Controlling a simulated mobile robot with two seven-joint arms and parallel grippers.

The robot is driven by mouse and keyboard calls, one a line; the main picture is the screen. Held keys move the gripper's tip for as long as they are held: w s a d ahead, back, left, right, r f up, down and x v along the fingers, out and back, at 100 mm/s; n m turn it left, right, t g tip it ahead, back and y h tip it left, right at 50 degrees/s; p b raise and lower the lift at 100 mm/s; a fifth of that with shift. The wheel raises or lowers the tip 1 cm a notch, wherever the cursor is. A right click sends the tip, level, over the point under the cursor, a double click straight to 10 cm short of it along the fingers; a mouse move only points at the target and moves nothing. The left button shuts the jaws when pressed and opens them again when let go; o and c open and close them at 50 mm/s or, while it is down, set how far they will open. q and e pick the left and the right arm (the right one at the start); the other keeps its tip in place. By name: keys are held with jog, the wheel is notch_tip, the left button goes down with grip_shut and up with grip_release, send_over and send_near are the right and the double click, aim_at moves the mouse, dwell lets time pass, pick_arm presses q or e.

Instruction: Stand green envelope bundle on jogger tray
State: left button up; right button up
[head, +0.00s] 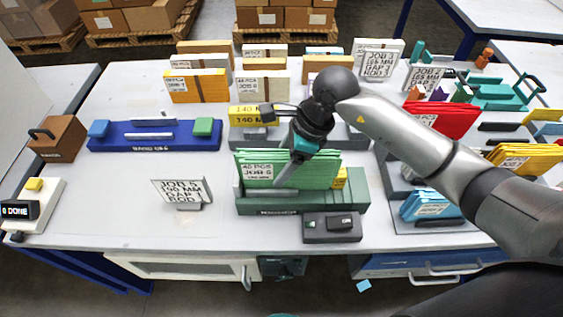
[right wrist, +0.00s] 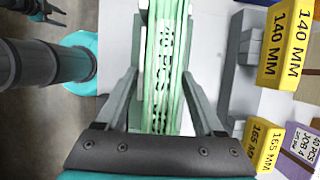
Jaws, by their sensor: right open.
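The green envelope bundle (head: 262,170), labelled 40 PCS JOB 5, stands upright on the dark green tray (head: 360,192) at the front middle of the table. Its sheets look slightly fanned. My right gripper (head: 284,180) comes down over the bundle from above, with a finger showing against its front. In the right wrist view the open right gripper (right wrist: 162,85) has one finger on each side of the bundle (right wrist: 164,60); whether either finger touches it is unclear. A dark forked part, seemingly my left gripper (right wrist: 45,12), shows small at that view's upper left edge.
A dark grey box (head: 318,236) sits against the tray's front right. A JOB 5 sign (head: 182,190) stands left of it, with clear table around. The yellow 140 MM block (head: 243,117) is behind. Red envelopes (head: 440,118) and blue envelopes (head: 425,205) stand at right.

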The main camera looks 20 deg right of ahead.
jog(key=p+v, duration=0.1)
jog(key=v, duration=1.1)
